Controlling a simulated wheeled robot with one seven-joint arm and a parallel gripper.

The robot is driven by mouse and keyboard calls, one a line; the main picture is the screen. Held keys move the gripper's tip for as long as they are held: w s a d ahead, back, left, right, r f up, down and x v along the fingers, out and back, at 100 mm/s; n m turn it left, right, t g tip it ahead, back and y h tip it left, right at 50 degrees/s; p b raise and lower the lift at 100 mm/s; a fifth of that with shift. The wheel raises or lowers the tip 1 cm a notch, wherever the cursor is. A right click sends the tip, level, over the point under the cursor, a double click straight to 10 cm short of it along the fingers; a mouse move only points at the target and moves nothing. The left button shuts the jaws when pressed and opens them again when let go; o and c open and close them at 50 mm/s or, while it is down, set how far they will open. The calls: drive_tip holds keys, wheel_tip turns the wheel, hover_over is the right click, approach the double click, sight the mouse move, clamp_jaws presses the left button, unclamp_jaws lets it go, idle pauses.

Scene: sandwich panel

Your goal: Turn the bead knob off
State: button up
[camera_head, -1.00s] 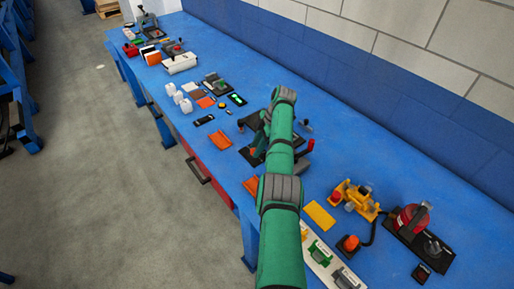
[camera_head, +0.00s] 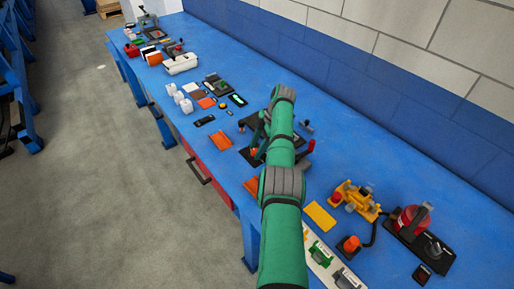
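I cannot tell for sure which part is the bead knob. A dark round knob (camera_head: 433,247) stands on a black plate at the far right of the blue bench. A small dark knob (camera_head: 306,127) shows just right of my arm, near a black-based device (camera_head: 250,156) with a red-ended handle (camera_head: 310,146). My green and grey arm reaches up the picture over this device and covers much of it. My gripper is hidden behind the arm, so its opening and any contact cannot be seen.
The blue bench (camera_head: 365,150) runs along the wall, with free room behind my arm. At right are a yellow device (camera_head: 357,198), a red round part (camera_head: 408,219) and an orange button (camera_head: 351,243).

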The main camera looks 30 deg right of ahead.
drive_tip(key=v, duration=1)
drive_tip(key=shift+d+r, duration=0.2)
drive_tip(key=shift+r, duration=0.15)
drive_tip(key=shift+a, duration=0.1)
